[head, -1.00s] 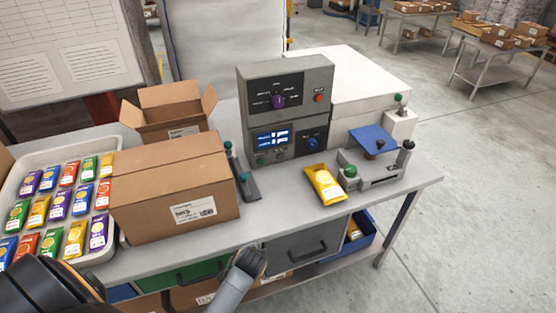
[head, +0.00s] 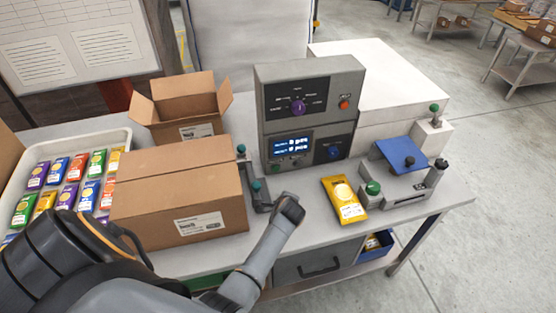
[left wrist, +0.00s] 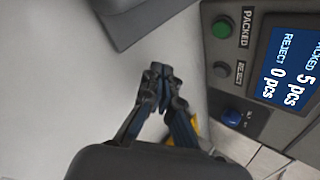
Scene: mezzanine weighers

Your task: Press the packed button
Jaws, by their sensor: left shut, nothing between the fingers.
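The green packed button (left wrist: 222,28) is on the grey control panel in the left wrist view, with the label PACKED beside it. In the head view the packed button (head: 275,168) is at the panel's lower left, under the blue display (head: 291,145). The dark reject button (left wrist: 221,69) is next to it. My left gripper (head: 292,207) is shut and empty, in front of the panel and apart from it. In the left wrist view its closed fingertips (left wrist: 160,72) are over the grey bench, left of the buttons.
A yellow packet (head: 345,200) lies to the right, beside a device with a blue plate (head: 400,154). A tray of packets (head: 122,136) and an open carton (head: 179,99) are further left.

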